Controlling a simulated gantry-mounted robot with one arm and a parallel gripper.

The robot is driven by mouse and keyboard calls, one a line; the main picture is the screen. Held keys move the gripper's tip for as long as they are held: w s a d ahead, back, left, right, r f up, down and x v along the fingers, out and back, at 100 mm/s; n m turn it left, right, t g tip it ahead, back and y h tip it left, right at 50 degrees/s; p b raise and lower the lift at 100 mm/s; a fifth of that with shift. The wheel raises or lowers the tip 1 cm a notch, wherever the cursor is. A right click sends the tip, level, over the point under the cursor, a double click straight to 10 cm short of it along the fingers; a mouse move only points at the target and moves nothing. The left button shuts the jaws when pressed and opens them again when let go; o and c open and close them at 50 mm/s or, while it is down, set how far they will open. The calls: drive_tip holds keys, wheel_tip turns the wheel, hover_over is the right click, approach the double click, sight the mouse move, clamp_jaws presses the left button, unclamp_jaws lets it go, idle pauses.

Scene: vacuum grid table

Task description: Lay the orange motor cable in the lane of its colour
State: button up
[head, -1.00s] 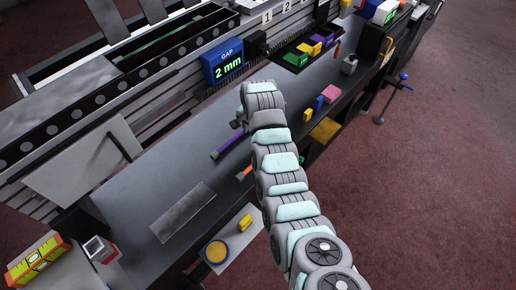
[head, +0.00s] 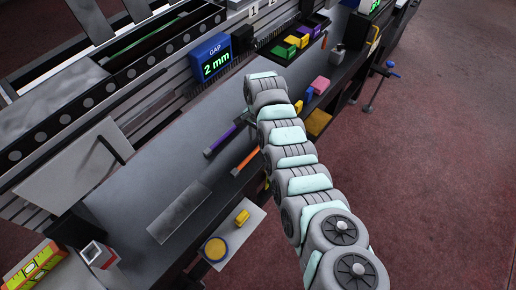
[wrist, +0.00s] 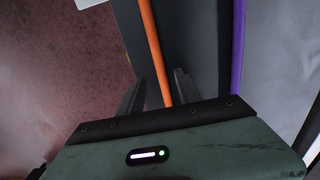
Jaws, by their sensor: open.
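The orange motor cable (head: 246,161) is a straight orange strip along the front edge of the dark bench, just left of my arm in the head view. In the wrist view the orange cable (wrist: 154,50) runs down between the two fingers of my gripper (wrist: 158,88). The gripper is open, with a finger on each side of the cable in the picture; I cannot tell whether they are level with it. A purple cable (wrist: 238,45) lies to its right, roughly parallel. It also shows in the head view (head: 222,141). I cannot make out an orange lane.
A blue gap display (head: 212,58) reading 2 mm stands at the back of the bench. Coloured bins (head: 297,40) stand beyond my arm. A grey plate (head: 179,212) lies on the bench. A white board with a yellow disc (head: 215,249) and block (head: 242,217) is at the front.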

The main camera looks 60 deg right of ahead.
sight(258, 147)
drive_tip(key=f+b, duration=0.1)
drive_tip(key=f, duration=0.3)
drive_tip(key=shift+w+a+f+b, duration=0.1)
drive_tip(key=shift+a+f+b, duration=0.1)
drive_tip(key=shift+f+b, duration=0.2)
drive_tip(key=shift+r, duration=0.1)
clamp_jaws()
